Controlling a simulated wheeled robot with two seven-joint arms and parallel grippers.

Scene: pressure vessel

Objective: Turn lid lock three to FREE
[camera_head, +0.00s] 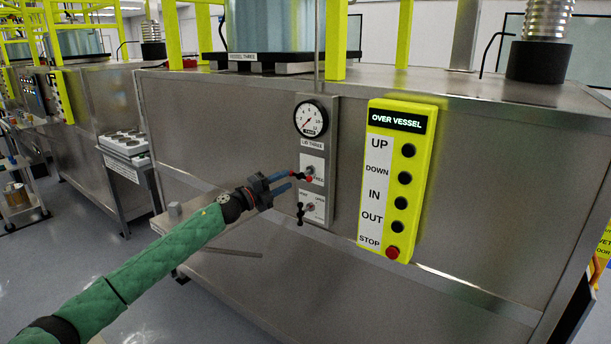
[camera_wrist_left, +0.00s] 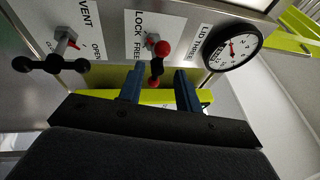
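Lid lock three is a small handle with red ball ends (camera_head: 309,178) on the white LOCK/FREE label of the LID THREE panel (camera_head: 333,203). In the head view the handle lies nearly level, one ball near the word FREE. My left gripper (camera_head: 290,181) is at the handle from the left. In the wrist view its two blue fingers (camera_wrist_left: 160,88) are apart, with the handle's near end between the tips. Contact cannot be told. My right gripper is not in view.
A black-ended VENT handle (camera_head: 301,213) sits just below the lock, and a pressure gauge (camera_head: 311,118) above. A yellow OVER VESSEL button box (camera_head: 397,180) stands to the right. The metal tank front (camera_head: 480,190) is a flat wall behind them.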

